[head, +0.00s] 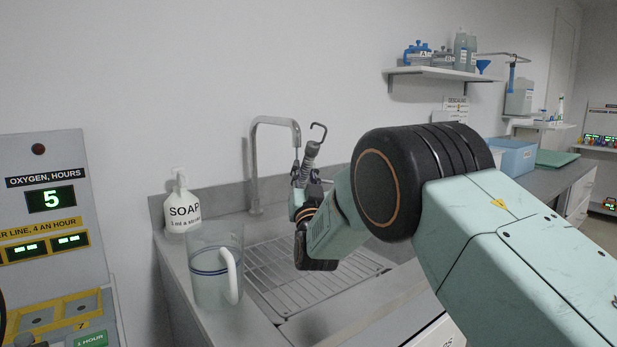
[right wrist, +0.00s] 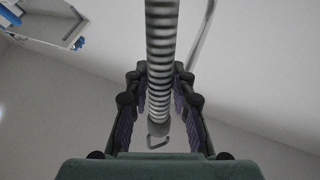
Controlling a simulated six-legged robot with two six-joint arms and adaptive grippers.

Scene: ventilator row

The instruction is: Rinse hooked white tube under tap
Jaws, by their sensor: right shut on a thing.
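The hooked white tube (head: 311,153) looks ribbed and grey-white in the head view, with a thin dark hook at its upper end. My right gripper (head: 303,182) is shut on it, above the sink (head: 285,262) and close to the tap's (head: 273,121) spout. In the right wrist view the ribbed tube (right wrist: 160,45) runs between the two fingers of my right gripper (right wrist: 158,76), with a small hook near the palm. The tube is partly hidden by the gripper in the head view. I cannot make out any running water. My left gripper is not in view.
A soap bottle (head: 181,212) and a clear jug (head: 206,285) with a white handle stand left of the sink. A wire rack (head: 262,275) lies in the sink. A wall shelf (head: 440,73) holds bottles. A blue bin (head: 515,156) stands farther right on the counter.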

